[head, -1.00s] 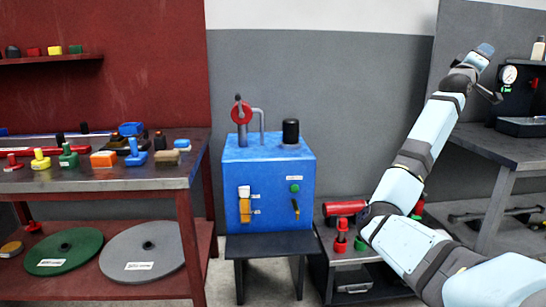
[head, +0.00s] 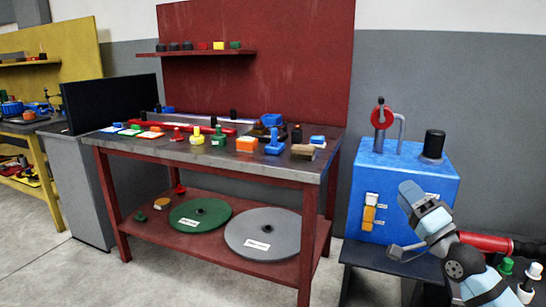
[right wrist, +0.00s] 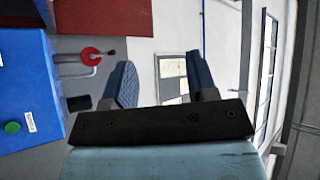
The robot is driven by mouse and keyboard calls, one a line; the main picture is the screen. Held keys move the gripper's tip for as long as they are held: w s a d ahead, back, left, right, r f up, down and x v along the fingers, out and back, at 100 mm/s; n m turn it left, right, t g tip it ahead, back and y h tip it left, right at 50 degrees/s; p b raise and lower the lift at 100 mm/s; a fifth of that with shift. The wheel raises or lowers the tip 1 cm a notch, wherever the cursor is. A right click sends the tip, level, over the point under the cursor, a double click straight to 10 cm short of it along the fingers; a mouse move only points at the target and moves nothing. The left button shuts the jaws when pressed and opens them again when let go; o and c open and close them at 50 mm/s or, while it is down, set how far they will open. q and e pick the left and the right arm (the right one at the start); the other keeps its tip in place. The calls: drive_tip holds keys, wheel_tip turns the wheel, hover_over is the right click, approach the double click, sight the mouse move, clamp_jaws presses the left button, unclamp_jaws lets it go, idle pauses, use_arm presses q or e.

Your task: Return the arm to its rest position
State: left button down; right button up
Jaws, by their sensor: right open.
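My right gripper (head: 420,210) is at the lower right of the head view, in front of the blue box-shaped unit (head: 380,165) and covering part of its front. In the right wrist view my right gripper (right wrist: 160,82) has its two dark blue fingers spread wide apart. Nothing is between them. The blue unit also shows at the left edge of the right wrist view (right wrist: 25,75), beside the gripper. My right arm is bent, with its forearm coming up from the bottom right of the head view. My left gripper is not in view.
A red bench (head: 120,152) with coloured parts on top stands left of the blue unit. Its lower shelf holds a green disc (head: 200,214) and a grey disc (head: 262,235). A red cylinder (head: 487,243) lies right of my gripper. Open floor lies at front left.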

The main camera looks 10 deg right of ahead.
drive_tip(key=s+a+f+n+g+y, duration=0.1)
drive_tip(key=s+a+f+n+g, duration=0.25)
drive_tip(key=a+f, duration=0.3)
drive_tip(key=s+a+f+n+g+y, duration=0.2)
drive_tip(key=s+a+f+n, duration=0.3)
drive_tip(key=a+f, duration=0.15)
drive_tip(key=s+a+f+n+g+y, duration=0.1)
drive_tip(key=s+a+f+n+g, duration=0.1)
drive_tip(key=s+a+f+n, duration=0.35)
drive_tip(key=s+a+f+n+g, duration=0.25)
drive_tip(key=s+a, duration=0.35)
drive_tip(key=s, duration=0.4)
drive_tip(key=w+a+r+m+t+h+p, duration=0.2)
drive_tip(key=w+a+r+m+t+p, duration=0.15)
drive_tip(key=r+m, duration=0.2)
use_arm(q)
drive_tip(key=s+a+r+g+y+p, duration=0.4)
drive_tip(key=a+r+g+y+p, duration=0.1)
drive_tip(key=p, duration=2.7)
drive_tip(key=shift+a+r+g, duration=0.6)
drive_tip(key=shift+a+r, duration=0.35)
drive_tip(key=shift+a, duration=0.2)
use_arm(e)
drive_tip(key=s+d+r+g+h, duration=0.5)
drive_tip(key=d, duration=0.2)
drive_tip(key=shift+r, duration=0.2)
